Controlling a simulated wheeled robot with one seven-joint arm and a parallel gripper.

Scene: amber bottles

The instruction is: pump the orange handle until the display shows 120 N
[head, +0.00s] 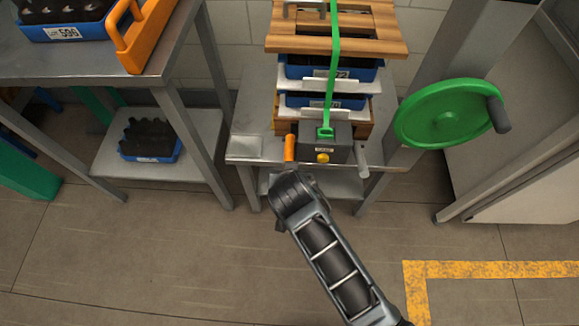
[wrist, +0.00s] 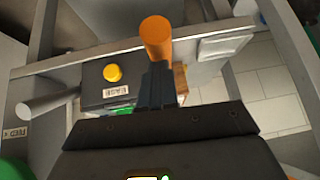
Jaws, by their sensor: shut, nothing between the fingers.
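The orange handle (head: 290,148) stands at the left front of a dark tensioner box (head: 343,142) on the bench. A yellow button (head: 323,157) and a small label are on the box front. In the wrist view the orange handle (wrist: 156,38) lies just beyond my gripper (wrist: 157,70). The fingers are shut and empty, and their tips overlap the handle's near end in the picture; I cannot tell whether they touch. In the head view my wrist hides the fingers. A green strap (head: 333,70) rises from the box over the stack. I see no readable force display.
A stack of wooden boards (head: 350,35) and blue crates stands behind the box. A grey lever (head: 362,160) sticks out at its right. A green handwheel (head: 440,113) is further right. A table (head: 180,60) with an orange-handled tool stands left. The floor in front is clear.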

